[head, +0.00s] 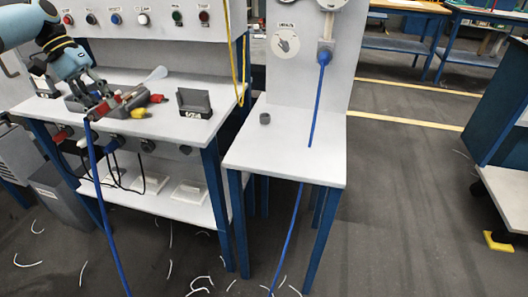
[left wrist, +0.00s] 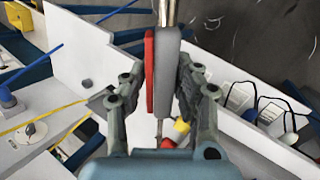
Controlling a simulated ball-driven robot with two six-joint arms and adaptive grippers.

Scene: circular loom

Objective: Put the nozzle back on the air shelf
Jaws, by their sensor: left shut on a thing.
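My left gripper (head: 98,101) is low over the left bench top, shut on the nozzle. In the left wrist view the nozzle (left wrist: 167,75) has a grey body, a red strip along one side and a metal tip pointing up the picture, between the fingers (left wrist: 158,85). In the head view the nozzle's red part (head: 104,107) shows beside the fingers, partly hidden. A blue hose (head: 105,205) hangs from there past the bench edge to the floor. A dark holder with white lettering (head: 195,102) stands on the bench to the right. I cannot tell which surface is the air shelf.
Red and yellow connectors (head: 140,106) lie close right of the gripper. A white table (head: 285,165) on the right bears a small dark cylinder (head: 265,118); a blue hose (head: 317,100) hangs from its panel. Yellow cords (head: 244,65) hang between. White scraps litter the floor.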

